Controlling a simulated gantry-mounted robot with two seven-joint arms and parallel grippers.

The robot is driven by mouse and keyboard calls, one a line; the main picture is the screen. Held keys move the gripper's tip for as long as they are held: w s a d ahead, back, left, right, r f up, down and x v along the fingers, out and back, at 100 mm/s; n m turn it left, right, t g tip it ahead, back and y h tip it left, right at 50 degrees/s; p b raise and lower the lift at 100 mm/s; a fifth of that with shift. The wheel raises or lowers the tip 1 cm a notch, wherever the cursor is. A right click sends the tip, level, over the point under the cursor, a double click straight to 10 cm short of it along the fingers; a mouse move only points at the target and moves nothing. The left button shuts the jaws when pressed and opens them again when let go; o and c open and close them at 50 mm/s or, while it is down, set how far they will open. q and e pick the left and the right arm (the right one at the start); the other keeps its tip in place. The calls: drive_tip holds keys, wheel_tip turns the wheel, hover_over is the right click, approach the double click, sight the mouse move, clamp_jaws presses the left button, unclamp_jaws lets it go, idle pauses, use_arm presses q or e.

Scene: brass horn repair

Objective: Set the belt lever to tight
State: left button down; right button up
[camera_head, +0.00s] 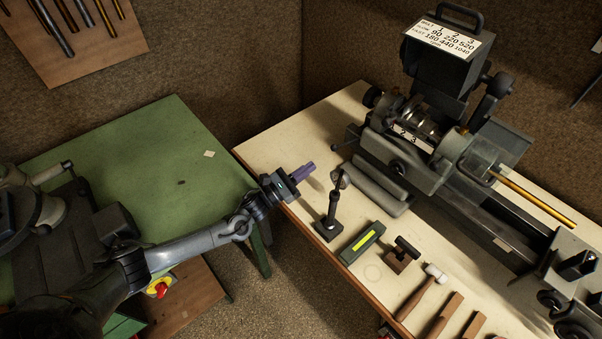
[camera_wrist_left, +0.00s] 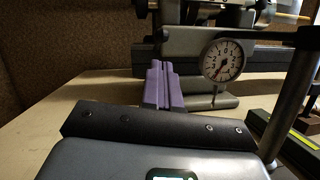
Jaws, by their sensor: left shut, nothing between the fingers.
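The lathe headstock (camera_head: 431,178) stands on the pale bench, with stepped pulleys (camera_head: 412,122) showing below its raised black cover (camera_head: 440,62). A thick dark arm with a rounded end (camera_head: 497,84) stands right of the cover. I cannot tell which of these is the belt lever, or its setting. My left gripper (camera_head: 304,171) has purple fingers, shut and empty, over the bench's left edge, short of the headstock. The fingers (camera_wrist_left: 163,86) also show in the left wrist view. My right gripper is not in view.
A dial gauge (camera_wrist_left: 222,60) on a stand (camera_head: 329,228) is close to my left gripper's right. A green table (camera_head: 120,150) is at left. A gap separates the tables.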

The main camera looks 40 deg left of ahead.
use_arm(q)
drive_tip(key=x, duration=0.6)
drive_tip(key=shift+r, duration=0.1)
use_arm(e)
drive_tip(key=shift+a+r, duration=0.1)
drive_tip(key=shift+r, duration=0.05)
